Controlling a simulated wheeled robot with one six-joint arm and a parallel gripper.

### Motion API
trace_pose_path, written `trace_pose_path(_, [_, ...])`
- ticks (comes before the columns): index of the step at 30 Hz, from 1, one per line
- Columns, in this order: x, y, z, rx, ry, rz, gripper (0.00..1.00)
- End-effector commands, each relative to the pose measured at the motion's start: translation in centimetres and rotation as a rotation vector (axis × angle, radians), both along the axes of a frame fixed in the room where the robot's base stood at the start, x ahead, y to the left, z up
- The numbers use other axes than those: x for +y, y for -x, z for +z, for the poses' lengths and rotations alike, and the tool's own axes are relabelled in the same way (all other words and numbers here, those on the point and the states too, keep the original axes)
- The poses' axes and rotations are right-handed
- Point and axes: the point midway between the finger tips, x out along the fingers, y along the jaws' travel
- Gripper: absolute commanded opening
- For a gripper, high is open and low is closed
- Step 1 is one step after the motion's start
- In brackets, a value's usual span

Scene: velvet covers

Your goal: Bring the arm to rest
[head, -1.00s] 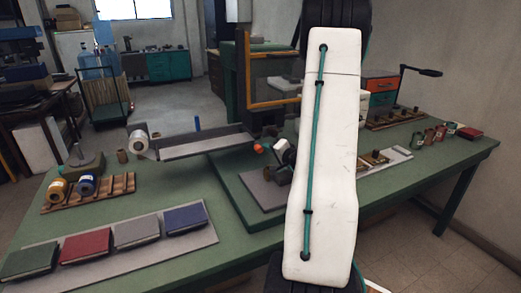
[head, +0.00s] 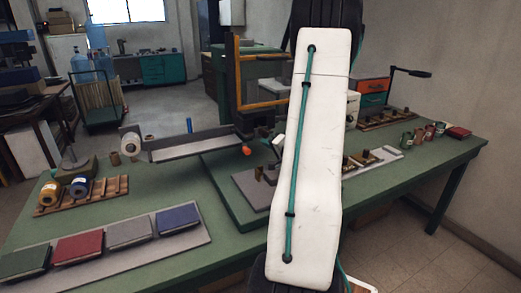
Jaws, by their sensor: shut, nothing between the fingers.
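My arm's white link (head: 318,160), with a teal cable along it, stands nearly upright in front of the green workbench, slightly tilted with its top to the right. It hides part of the bench's middle and right side. My gripper cannot be made out; the upper arm runs out of the top of the view and the link covers what is behind it.
The green workbench (head: 150,193) holds a grey board with several books (head: 103,236), a rack with tape rolls (head: 79,188), a metal trough (head: 195,145) and an orange-framed press (head: 237,75). Floor shows at right.

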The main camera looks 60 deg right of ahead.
Motion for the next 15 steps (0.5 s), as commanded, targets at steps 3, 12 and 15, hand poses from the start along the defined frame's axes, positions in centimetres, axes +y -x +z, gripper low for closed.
trace_pose_path(3, [1.2, 3.0, 0.3, 0.000, -0.003, -0.004, 0.00])
trace_pose_path(12, [3.0, 7.4, 0.8, 0.000, -0.002, -0.001, 0.00])
trace_pose_path(15, [3.2, 8.0, 0.9, 0.000, -0.001, 0.001, 0.00])
